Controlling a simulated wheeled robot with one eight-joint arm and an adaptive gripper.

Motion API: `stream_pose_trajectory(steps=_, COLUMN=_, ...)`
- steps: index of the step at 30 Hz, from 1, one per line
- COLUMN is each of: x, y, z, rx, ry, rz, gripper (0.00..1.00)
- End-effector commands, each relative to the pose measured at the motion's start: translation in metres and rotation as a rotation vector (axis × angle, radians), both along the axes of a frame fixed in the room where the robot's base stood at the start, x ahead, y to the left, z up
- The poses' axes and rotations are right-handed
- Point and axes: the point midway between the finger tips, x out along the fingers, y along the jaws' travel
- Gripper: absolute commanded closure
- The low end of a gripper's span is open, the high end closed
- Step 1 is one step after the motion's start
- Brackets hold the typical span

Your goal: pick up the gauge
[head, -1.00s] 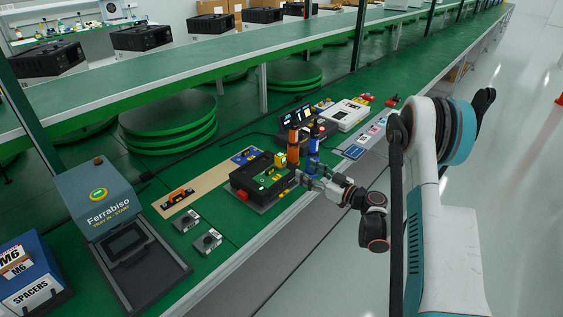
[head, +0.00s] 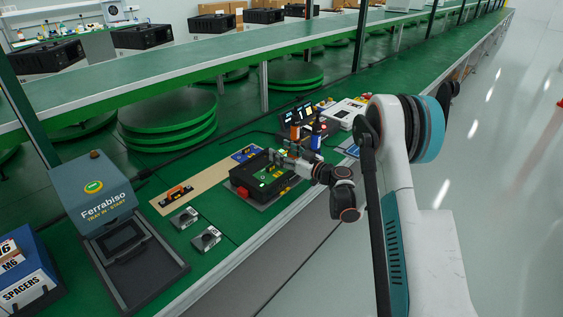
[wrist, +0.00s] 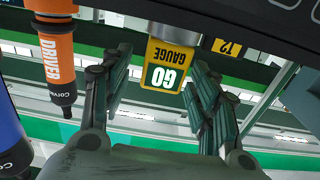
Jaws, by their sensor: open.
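The gauge (wrist: 167,63) is a yellow block with a green and white "GO" label, seen upside down in the wrist view. It hangs below a grey metal part at the top of the picture. My gripper (wrist: 158,78) is open, with one dark finger on each side of the gauge in the picture. I cannot tell whether either finger touches it. In the head view my gripper (head: 279,158) is over the black fixture (head: 248,180), and it hides the gauge there.
An orange driver (wrist: 58,55) and a blue driver (wrist: 8,135) hang close on the left in the wrist view. A yellow T2 tag (wrist: 227,47) is right of the gauge. In the head view, a tray station (head: 105,210) and two small grey boxes (head: 184,218) stand nearer on the bench.

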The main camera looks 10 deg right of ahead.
Motion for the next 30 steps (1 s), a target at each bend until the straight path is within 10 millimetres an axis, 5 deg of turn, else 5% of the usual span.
stream_pose_trajectory(steps=9, x=0.0046, y=0.0034, z=0.0009, rx=0.0, ry=0.0, rz=0.0, gripper=0.45)
stream_pose_trajectory(steps=17, x=0.0044, y=0.0032, z=0.0007, rx=0.0, ry=0.0, rz=0.0, gripper=1.0)
stream_pose_trajectory(steps=30, x=0.0045, y=0.0031, z=0.0087, rx=0.0, ry=0.0, rz=0.0, gripper=1.0)
